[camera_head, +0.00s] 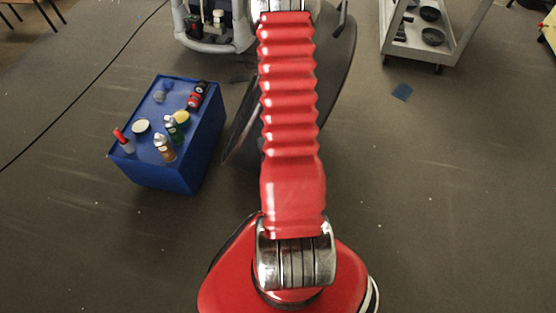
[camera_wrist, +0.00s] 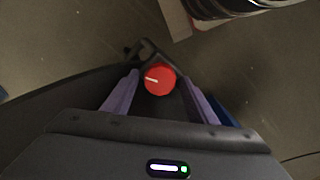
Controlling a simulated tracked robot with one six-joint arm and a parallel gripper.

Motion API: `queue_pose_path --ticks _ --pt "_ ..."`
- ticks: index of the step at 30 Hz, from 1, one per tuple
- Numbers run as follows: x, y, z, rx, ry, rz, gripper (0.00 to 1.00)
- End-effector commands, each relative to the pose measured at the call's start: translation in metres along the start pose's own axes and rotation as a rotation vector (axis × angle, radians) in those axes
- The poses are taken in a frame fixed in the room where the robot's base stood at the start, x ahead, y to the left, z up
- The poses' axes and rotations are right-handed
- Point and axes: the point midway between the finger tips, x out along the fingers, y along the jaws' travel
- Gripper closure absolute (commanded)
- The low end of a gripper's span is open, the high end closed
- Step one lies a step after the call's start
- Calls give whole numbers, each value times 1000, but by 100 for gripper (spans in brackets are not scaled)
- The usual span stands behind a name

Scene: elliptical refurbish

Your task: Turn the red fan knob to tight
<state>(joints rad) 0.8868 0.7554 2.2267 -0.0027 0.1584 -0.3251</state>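The red fan knob (camera_wrist: 160,80) is a round red disc with a white pointer mark that points left in the wrist view. It sits by a black bracket. My gripper (camera_wrist: 160,77) has its two purple fingers apart, one on each side of the knob. A small gap seems to show on both sides, but I cannot tell how deep the fingers reach past the knob. In the head view my red arm hides the knob and my gripper.
A large dark curved panel (camera_head: 340,68) stands behind my arm. A blue box (camera_head: 150,178) with bottles and cans on top stands at the left. A grey cart (camera_head: 468,22) is at the upper right, and a grey machine (camera_head: 213,42) at the top. The right floor is mostly clear.

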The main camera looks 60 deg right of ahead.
Motion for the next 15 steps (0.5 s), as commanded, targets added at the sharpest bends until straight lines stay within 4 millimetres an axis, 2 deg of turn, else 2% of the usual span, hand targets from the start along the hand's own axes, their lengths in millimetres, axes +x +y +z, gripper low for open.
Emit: queue_pose_path --ticks 1,15 --pt "0 0 0 0 0 0 51" --pt "0 0 0 -1 0 0 82"
